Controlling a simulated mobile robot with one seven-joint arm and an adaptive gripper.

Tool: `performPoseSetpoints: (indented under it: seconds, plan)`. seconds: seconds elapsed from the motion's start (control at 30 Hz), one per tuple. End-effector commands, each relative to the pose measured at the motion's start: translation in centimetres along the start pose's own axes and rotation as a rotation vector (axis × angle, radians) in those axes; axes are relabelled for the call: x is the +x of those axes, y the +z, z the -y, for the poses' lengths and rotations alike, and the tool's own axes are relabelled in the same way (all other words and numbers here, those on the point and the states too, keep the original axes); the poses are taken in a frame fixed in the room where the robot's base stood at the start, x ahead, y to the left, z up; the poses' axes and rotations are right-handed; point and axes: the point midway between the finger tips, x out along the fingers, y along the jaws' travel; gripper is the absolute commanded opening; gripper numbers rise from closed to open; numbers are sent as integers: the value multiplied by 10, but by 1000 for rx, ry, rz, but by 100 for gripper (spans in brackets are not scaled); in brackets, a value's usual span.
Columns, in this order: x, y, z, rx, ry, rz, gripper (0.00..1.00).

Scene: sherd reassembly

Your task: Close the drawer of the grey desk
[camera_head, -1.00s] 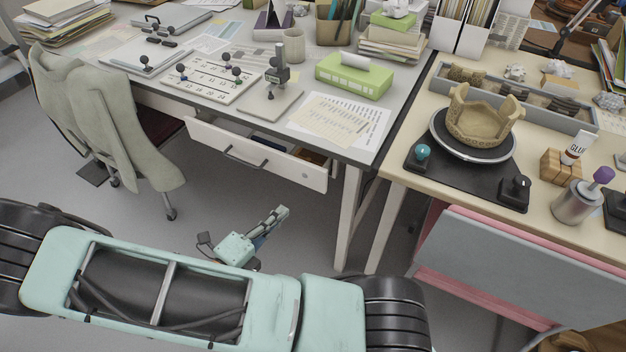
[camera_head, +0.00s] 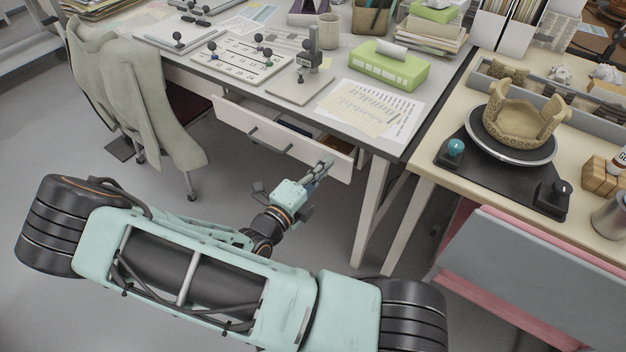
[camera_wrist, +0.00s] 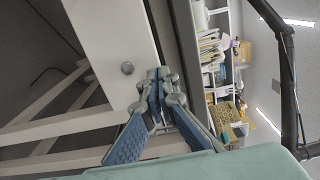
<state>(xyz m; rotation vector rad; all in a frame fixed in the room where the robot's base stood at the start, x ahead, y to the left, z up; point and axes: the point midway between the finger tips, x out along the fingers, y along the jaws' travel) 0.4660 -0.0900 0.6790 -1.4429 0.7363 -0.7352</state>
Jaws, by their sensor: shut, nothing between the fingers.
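The drawer (camera_head: 262,135) of the grey desk (camera_head: 290,105) stands open, its white front with a dark bar handle facing me. Some items show inside it. My gripper (camera_head: 326,166) is shut and empty, close to the right part of the drawer front; I cannot tell from the head view whether it touches. The handle is not clearly seen in the wrist view.
A chair with a draped jacket (camera_head: 130,90) stands left of the drawer. White desk legs (camera_head: 370,210) are to the right. A beige table (camera_head: 455,185) with a bowl on a turntable (camera_head: 515,130) adjoins at right. The floor in front of the drawer is free.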

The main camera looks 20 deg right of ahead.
Motion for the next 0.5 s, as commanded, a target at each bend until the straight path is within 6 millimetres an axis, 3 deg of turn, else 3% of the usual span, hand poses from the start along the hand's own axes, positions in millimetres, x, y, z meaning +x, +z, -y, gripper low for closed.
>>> performPoseSetpoints:
  seconds: [0.2, 0.5]
  plan:
    - [14, 0, 0, 0, 0, 0, 0]
    - [14, 0, 0, 0, 0, 0, 0]
